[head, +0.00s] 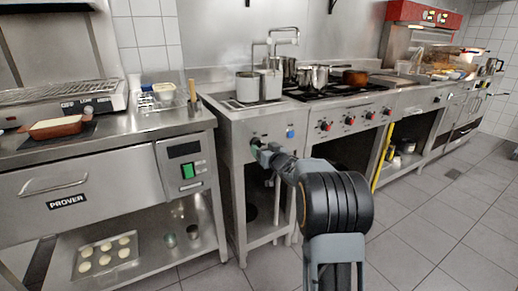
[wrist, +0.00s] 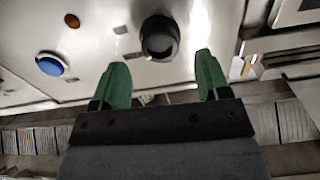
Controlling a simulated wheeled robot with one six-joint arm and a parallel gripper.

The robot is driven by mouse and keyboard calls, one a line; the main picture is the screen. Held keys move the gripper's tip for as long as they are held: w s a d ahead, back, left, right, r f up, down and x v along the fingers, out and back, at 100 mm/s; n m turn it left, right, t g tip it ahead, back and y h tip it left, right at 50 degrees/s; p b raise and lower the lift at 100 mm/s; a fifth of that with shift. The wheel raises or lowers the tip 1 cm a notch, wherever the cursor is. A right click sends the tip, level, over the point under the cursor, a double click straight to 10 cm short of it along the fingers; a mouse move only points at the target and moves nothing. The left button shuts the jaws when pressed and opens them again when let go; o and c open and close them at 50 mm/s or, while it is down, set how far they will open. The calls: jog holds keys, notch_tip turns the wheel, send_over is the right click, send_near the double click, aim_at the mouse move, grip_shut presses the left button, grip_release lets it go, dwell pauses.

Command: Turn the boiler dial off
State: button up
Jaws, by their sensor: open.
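The boiler (head: 222,122) is the steel unit with two tall pots in its top, in the middle of the head view. A round dark dial (wrist: 159,38) sits on its light front panel in the wrist view. In the head view my gripper covers the dial's place, so I cannot make it out there. My gripper (head: 259,148) is at the panel, left of the blue button (head: 290,133). In the wrist view my gripper (wrist: 162,72) is open and empty. Its two green fingers point at the panel, with the dial ahead between their lines, apart from both.
The blue button also shows in the wrist view (wrist: 50,65), with a small orange light (wrist: 71,20) near it. A stove with red knobs (head: 325,126) stands to the right. A steel prover (head: 95,185) stands to the left. The tiled floor (head: 430,235) at right is clear.

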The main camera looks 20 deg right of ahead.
aim_at(258, 145)
jog(key=shift+w+a, duration=0.2)
jog(key=shift+w, duration=1.55)
jog(key=shift+c, duration=0.3)
jog(key=c, duration=0.9)
jog(key=shift+o, duration=0.2)
jog(key=n+b, duration=0.2)
jog(key=n, duration=0.3)
jog(key=shift+f+n, duration=0.15)
jog(key=shift+n, duration=0.25)
jog(key=n+b, duration=0.3)
jog(key=n, duration=0.3)
jog(key=shift+a, duration=0.1)
